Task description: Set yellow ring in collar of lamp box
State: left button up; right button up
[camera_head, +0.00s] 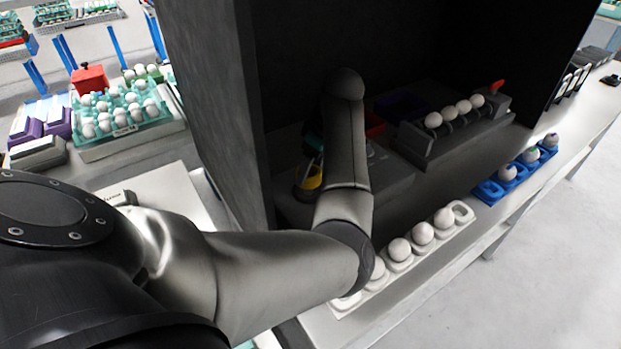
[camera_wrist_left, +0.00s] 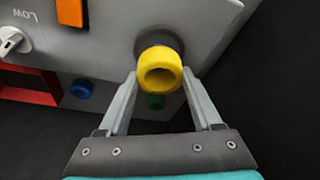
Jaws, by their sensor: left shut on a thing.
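The yellow ring (camera_wrist_left: 159,57) is between the two fingers of my left gripper (camera_wrist_left: 160,73) in the left wrist view, and the gripper is shut on it. The ring's open end faces the camera. Right behind it is a dark round collar (camera_wrist_left: 175,43) on the grey face of the lamp box (camera_wrist_left: 105,48). The ring overlaps the collar; I cannot tell how deep it sits. In the head view a patch of yellow (camera_head: 312,177) shows beside my left forearm, which hides most of the gripper. My right gripper is not in view.
Dark cabinet walls (camera_head: 210,90) enclose the workspace. A white egg tray (camera_head: 462,212) stands in front.

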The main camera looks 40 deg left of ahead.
pick_arm(q)
jog(key=shift+f, duration=1.65)
jog(key=shift+f, duration=0.2)
jog(key=o, duration=1.3)
jog(key=shift+o, duration=0.2)
jog(key=shift+r, duration=0.1)
jog(key=p+v, duration=0.1)
jog(key=v, duration=1.1)
jog(key=shift+r, duration=0.15)
